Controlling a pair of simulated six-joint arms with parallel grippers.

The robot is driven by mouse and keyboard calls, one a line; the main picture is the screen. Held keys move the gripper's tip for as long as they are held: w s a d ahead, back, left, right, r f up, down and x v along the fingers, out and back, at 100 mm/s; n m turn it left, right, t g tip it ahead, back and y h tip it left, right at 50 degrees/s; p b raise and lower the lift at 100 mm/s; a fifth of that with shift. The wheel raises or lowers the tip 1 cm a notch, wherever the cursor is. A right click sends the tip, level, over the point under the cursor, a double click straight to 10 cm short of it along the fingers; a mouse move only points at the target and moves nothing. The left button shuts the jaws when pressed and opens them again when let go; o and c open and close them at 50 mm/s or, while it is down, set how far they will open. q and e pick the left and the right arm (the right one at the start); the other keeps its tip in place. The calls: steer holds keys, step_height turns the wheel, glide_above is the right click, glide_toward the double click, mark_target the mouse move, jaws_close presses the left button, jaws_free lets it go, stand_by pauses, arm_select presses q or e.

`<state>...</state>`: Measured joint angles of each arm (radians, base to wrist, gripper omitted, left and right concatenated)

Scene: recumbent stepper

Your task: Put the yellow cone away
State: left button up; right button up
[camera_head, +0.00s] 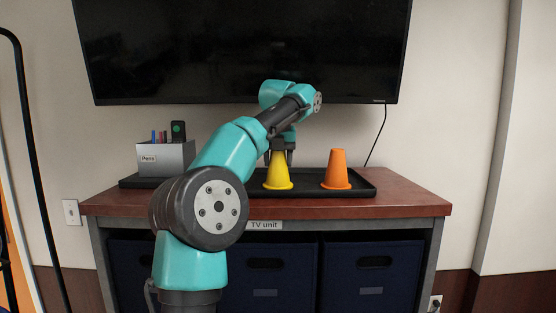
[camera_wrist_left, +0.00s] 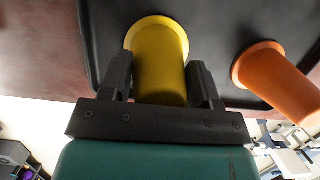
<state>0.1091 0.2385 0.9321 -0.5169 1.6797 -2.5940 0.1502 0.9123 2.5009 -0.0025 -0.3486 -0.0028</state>
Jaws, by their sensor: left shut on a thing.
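The yellow cone (camera_head: 277,174) stands upright on the black tray (camera_head: 365,186) on top of the TV unit. My left gripper (camera_head: 281,151) reaches down over the cone from above and is shut on its upper part. In the left wrist view the yellow cone (camera_wrist_left: 160,60) sits between the two dark fingers of my left gripper (camera_wrist_left: 162,82). The cone's tip is hidden by the gripper in the head view. My right gripper is not in view.
An orange cone (camera_head: 337,170) stands on the tray just right of the yellow one. A grey pens box (camera_head: 167,158) stands at the tray's left. Dark blue bins (camera_head: 372,275) fill the shelf below. A TV (camera_head: 200,50) hangs behind.

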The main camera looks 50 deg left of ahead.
arm_select(q)
steer(key=shift+f, duration=0.1)
steer(key=o, duration=0.9)
steer(key=shift+v, duration=3.3)
steer(key=shift+s+d+r, duration=0.1)
steer(key=shift+s+r, duration=0.05)
steer(key=shift+r, duration=0.35)
